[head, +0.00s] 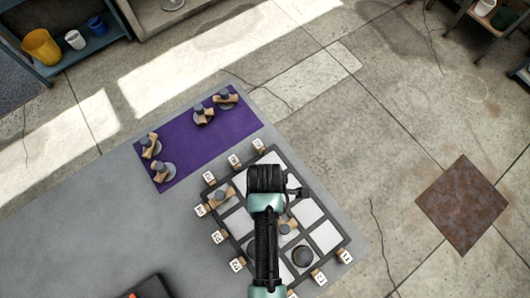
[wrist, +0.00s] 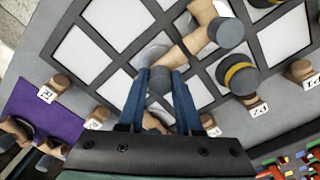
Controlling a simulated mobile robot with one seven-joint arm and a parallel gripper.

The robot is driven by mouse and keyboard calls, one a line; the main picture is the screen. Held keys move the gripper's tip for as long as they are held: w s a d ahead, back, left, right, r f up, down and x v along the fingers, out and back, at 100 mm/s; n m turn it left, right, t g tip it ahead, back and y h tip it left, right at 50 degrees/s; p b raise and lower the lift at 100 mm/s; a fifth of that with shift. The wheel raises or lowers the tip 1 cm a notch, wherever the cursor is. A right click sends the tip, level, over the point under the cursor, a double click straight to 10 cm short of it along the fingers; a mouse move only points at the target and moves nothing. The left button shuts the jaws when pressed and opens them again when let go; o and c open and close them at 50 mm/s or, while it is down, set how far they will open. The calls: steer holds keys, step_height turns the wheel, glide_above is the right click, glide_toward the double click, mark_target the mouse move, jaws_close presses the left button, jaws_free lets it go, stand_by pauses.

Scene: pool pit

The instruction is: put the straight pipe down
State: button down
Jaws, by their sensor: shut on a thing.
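My gripper (wrist: 160,76) is over the grid board (head: 327,236), its blue fingers closed around a grey-capped wooden piece (wrist: 159,82), apparently the straight pipe. Only its grey end and some wood below show between the fingers; in the head view my arm hides it. I cannot tell whether it touches the board. The board has white square cells in a dark frame. One wood-and-grey pipe piece (head: 221,195) sits in a left cell and another (head: 287,228) sits right of my arm. A dark round piece (head: 302,257) is in a lower cell.
Labelled wooden blocks (head: 200,210) line the board's edges. A purple mat (head: 190,138) at upper left holds several pipe pieces. A rusty plate (head: 462,204) lies on the right floor. A shelf (head: 75,52) with pots stands at top left. Floor between board and plate is clear.

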steer(key=c, duration=0.6)
jaws_free()
steer(key=shift+f, duration=0.1)
step_height(320, 180, up, 12)
steer(key=w+r+m+t, duration=0.5)
steer(key=w+r+t, duration=0.3)
steer(key=w+r, duration=0.8)
steer(key=w+r+m+t, duration=0.2)
steer(key=w+r+t, duration=0.1)
steer(key=r, duration=0.5)
steer(key=w+r+m+t, duration=0.2)
steer(key=w+r+t, duration=0.15)
steer(key=r, duration=0.55)
steer(key=s+r+m+t, duration=0.2)
steer(key=s+r+t, duration=0.2)
steer(key=r, duration=0.6)
steer(key=s+r+m+t, duration=0.2)
steer(key=s+r+t, duration=0.2)
steer(key=r, duration=0.7)
steer(key=s+r+m+t, duration=0.3)
steer(key=s+r+t, duration=0.2)
steer(key=r, duration=0.6)
steer(key=shift+r, duration=0.2)
